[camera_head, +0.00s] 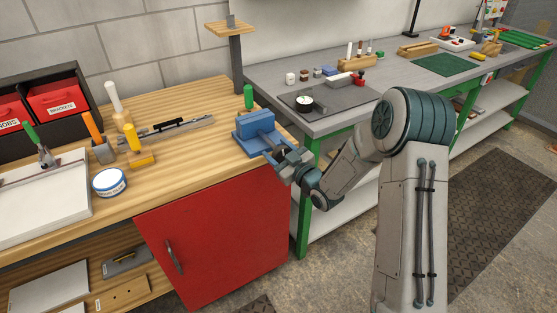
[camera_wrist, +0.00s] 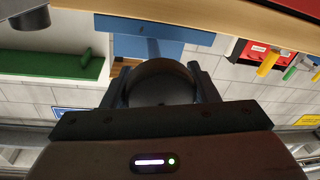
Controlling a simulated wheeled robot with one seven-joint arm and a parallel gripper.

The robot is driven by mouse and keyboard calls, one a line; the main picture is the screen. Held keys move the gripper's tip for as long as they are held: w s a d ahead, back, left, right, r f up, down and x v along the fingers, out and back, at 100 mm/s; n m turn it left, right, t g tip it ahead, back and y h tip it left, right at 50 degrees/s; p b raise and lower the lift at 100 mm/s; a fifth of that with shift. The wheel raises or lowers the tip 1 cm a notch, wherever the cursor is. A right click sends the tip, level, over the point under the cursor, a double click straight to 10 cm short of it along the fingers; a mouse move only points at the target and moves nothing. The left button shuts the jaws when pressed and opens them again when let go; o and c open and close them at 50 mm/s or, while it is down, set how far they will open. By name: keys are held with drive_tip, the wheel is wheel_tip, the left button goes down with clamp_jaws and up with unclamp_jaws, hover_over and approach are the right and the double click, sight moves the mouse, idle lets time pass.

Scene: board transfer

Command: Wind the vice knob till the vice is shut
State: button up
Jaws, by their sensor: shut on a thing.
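The blue vice (camera_head: 256,132) sits at the right end of the wooden bench, near its front edge. Its blue body also shows at the top of the wrist view (camera_wrist: 112,25), which looks upside down. A dark round knob (camera_wrist: 160,82) sits in front of the vice. My gripper (camera_wrist: 162,90) is shut on this knob, one finger on each side. In the head view my gripper (camera_head: 280,154) reaches the front of the vice from the right and hides most of the knob. How far apart the vice jaws stand is unclear.
A green-handled tool (camera_head: 248,97) stands behind the vice. A metal rail (camera_head: 180,128), a yellow-handled tool (camera_head: 138,157) and a white-blue tin (camera_head: 109,182) lie to the left. The red cabinet door (camera_head: 215,235) is below. A grey bench (camera_head: 320,122) stands at the right.

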drive_tip(key=shift+f+m+b, duration=0.15)
drive_tip(key=shift+m+b, duration=0.4)
drive_tip(key=shift+m, duration=0.05)
drive_tip(key=o, duration=1)
drive_tip(key=shift+a, duration=0.1)
drive_tip(key=shift+c, duration=0.2)
drive_tip(key=shift+s+d, duration=0.2)
drive_tip(key=shift+d, duration=0.05)
drive_tip(key=b+v, duration=0.2)
drive_tip(key=v, duration=1.1)
drive_tip(key=shift+s, duration=0.2)
